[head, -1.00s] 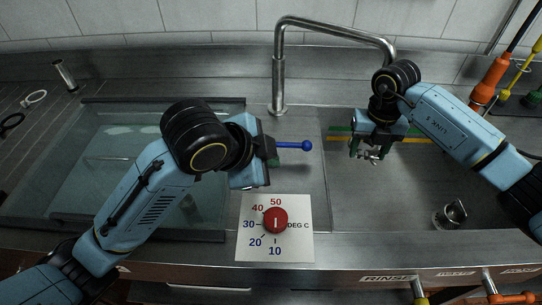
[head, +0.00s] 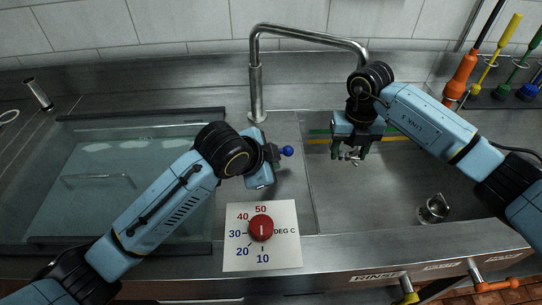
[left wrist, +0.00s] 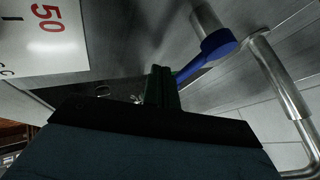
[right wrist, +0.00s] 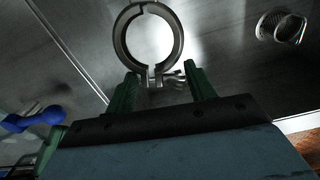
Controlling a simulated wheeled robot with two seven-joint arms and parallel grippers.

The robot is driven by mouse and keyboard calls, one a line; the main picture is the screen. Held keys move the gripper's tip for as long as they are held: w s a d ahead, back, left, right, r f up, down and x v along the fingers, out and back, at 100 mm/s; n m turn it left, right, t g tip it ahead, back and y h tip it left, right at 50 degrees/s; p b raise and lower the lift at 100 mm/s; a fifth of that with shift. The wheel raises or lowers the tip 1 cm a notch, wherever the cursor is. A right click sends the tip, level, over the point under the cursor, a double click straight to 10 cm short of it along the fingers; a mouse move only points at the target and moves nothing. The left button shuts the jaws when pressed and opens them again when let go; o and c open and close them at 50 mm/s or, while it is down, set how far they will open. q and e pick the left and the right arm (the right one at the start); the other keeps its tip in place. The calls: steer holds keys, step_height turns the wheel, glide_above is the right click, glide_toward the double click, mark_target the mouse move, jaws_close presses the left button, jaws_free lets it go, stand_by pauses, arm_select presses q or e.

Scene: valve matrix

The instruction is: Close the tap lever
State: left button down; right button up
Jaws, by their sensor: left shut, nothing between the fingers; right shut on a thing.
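The tap lever is blue with a round knob (head: 287,151), in front of the curved steel tap (head: 256,90). In the left wrist view the blue lever (left wrist: 208,52) lies just beyond the fingers. My left gripper (head: 274,155) is shut and empty, right beside the lever, and hides most of its shaft in the head view. Its closed fingers (left wrist: 161,86) are close to the lever; I cannot tell if they touch. My right gripper (head: 350,150) is shut on a metal ring clamp (head: 352,157) over the right basin. The clamp's round band (right wrist: 177,32) shows in the right wrist view.
A white temperature panel (head: 287,225) with a red dial (head: 261,228) is in front of the left gripper. A water-filled glass-like tank (head: 65,215) is at left. Coloured brushes (head: 500,60) hang at back right.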

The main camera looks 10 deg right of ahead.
arm_select(q)
steer(key=shift+w+d+r, duration=0.1)
steer(key=shift+w, duration=0.65)
steer(key=shift+w+r, duration=0.1)
steer(key=shift+w, duration=0.2)
steer(key=shift+w+r+n, duration=0.1)
steer(key=shift+w+n, duration=0.05)
steer(key=shift+n, duration=0.15)
arm_select(e)
steer(key=shift+s+a+r, duration=0.1)
